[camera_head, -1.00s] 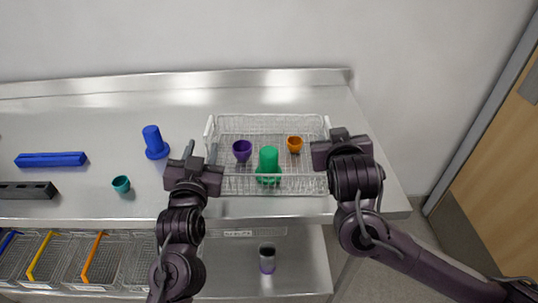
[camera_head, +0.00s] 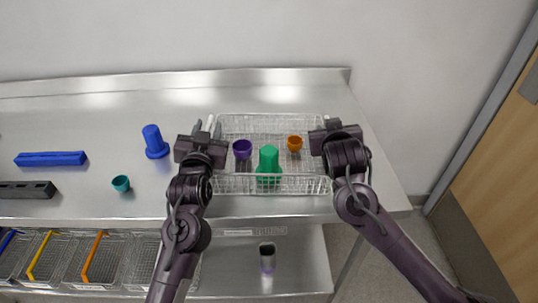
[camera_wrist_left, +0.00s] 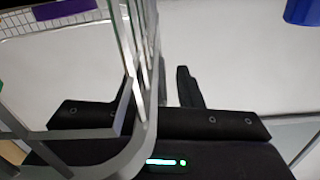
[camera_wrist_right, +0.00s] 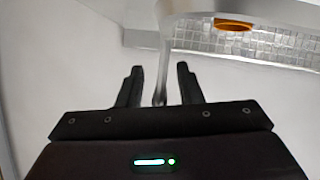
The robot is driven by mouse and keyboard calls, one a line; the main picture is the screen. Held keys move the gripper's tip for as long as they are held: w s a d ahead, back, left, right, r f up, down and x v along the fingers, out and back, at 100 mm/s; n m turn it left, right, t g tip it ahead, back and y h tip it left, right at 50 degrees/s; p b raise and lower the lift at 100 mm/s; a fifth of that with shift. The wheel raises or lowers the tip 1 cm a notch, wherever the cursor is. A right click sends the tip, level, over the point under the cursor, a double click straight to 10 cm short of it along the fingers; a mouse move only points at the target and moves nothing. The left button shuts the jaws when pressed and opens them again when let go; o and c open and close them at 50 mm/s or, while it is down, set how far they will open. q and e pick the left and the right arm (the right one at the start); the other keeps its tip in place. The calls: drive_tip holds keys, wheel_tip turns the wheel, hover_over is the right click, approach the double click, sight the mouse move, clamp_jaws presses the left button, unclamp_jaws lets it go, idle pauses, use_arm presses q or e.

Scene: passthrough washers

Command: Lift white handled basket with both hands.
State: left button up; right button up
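The white handled wire basket (camera_head: 230,184) stands on the steel table in the head view. It holds a purple cup (camera_head: 242,149), a green cup-like piece (camera_head: 268,160) and an orange cup (camera_head: 295,143). My left gripper (camera_head: 207,129) is open at the basket's left end. In the left wrist view the basket's pale frame (camera_wrist_left: 147,110) crosses in front and hides one finger. My right gripper (camera_head: 332,125) is at the right end. In the right wrist view it is open, with a basket bar (camera_wrist_right: 163,65) between its fingers and gaps on both sides.
Left of the basket are a blue flanged piece (camera_head: 154,142), a teal cup (camera_head: 121,184), a blue bar (camera_head: 50,159) and a dark block (camera_head: 27,190). Wire baskets (camera_head: 95,262) and a cylindrical container (camera_head: 267,257) are on the lower shelf. A wall stands behind.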

use_arm(q)
clamp_jaws()
use_arm(e)
clamp_jaws()
use_arm(q)
drive_tip(key=shift+r, duration=0.2)
use_arm(e)
drive_tip(key=shift+r, duration=0.25)
